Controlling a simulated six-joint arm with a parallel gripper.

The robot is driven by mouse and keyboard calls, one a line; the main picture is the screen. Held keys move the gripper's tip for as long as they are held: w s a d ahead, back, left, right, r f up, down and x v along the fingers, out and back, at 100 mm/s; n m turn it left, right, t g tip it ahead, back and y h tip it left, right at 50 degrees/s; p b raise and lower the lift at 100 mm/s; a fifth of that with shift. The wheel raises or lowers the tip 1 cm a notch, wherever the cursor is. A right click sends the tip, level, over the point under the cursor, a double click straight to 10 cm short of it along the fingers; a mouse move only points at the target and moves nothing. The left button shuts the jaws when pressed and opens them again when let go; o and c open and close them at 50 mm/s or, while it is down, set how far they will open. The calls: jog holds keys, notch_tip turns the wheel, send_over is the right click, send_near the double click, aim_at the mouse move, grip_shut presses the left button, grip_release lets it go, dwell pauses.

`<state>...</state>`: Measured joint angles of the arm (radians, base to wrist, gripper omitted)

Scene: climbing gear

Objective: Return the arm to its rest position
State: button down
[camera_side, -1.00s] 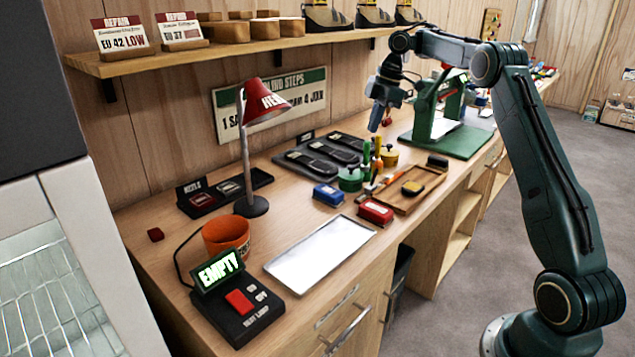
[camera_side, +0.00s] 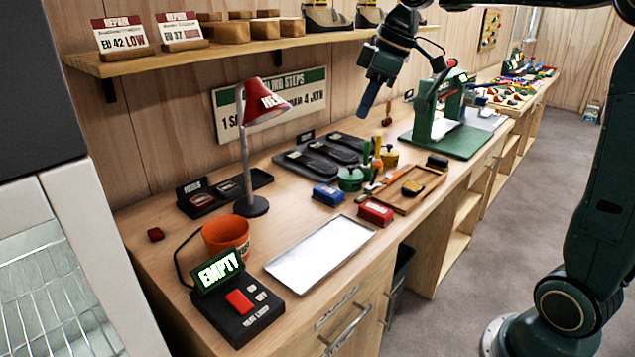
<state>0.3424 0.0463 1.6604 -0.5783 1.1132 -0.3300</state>
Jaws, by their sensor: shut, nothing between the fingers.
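My gripper (camera_side: 368,98) hangs above the workbench (camera_side: 300,228), near the upper middle of the side view, with its fingers pointing down. Its fingers are together and hold nothing. It is clear of the bench top and of everything on it. My upper arm passes out of the top of the picture, so part of it is hidden.
Below my gripper are black sole pieces on a dark tray (camera_side: 287,166), a green pot (camera_side: 350,178) and a yellow pot (camera_side: 388,155). A green press (camera_side: 448,138) stands to the right. A red lamp (camera_side: 266,103) and a shelf (camera_side: 180,58) are to the left. A metal tray (camera_side: 320,255) lies empty in front.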

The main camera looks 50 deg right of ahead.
jog(key=s+a+f+m, duration=0.2)
jog(key=s, duration=0.5)
jog(key=s+a+f+m+t+h, duration=0.1)
jog(key=s+f+m, duration=0.1)
jog(key=s, duration=0.6)
jog(key=s+a+f+m+t, duration=0.1)
jog(key=s+a+f+m, duration=0.1)
jog(key=s+f, duration=0.2)
jog(key=s, duration=0.3)
jog(key=shift+s+a+h, duration=0.3)
jog(key=shift+a, duration=0.05)
